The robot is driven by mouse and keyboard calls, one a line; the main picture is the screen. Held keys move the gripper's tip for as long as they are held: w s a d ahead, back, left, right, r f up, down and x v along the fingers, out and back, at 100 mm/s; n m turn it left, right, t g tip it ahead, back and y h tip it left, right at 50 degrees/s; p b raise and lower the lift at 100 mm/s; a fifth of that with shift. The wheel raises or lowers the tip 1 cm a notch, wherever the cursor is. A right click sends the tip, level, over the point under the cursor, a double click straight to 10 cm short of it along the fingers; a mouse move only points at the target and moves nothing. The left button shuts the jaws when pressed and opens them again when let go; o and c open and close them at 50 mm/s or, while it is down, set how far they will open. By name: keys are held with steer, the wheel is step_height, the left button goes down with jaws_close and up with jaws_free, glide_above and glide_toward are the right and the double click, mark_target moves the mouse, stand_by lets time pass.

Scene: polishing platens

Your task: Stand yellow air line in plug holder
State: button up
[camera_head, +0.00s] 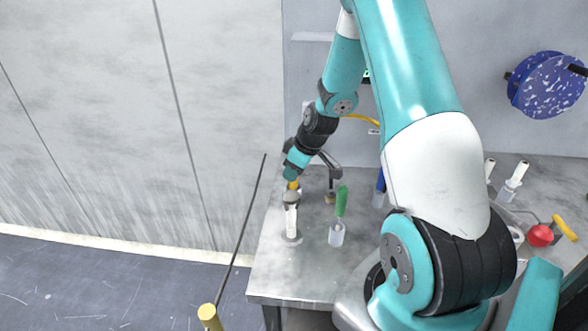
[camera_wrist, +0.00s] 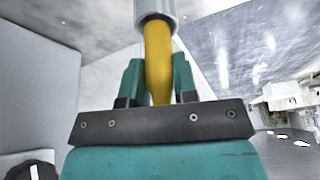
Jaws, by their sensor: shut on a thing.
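My gripper (camera_head: 291,176) is at the left part of the bench, pointing down. It is shut on the yellow air line (camera_head: 293,186), which also shows between the teal fingers in the wrist view (camera_wrist: 157,62). A silver-grey collar (camera_wrist: 154,10) surrounds the far end of the yellow piece. In the head view a grey fitting (camera_head: 291,199) sits just below the yellow part, directly above a white upright post (camera_head: 291,222) on a round grey base, which looks like the plug holder. I cannot tell whether the fitting touches the post or is seated in it.
A green-handled piece (camera_head: 341,200) stands in a pale cup (camera_head: 336,236) close to the right. A blue piece (camera_head: 380,186) stands farther back. A red ball (camera_head: 540,236) and white pieces (camera_head: 517,174) are at the right. The bench (camera_head: 290,276) is clear in front.

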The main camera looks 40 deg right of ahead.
steer(key=shift+f, duration=0.1)
steer(key=shift+f, duration=0.15)
steer(key=o, duration=0.9)
steer(key=shift+o, duration=0.2)
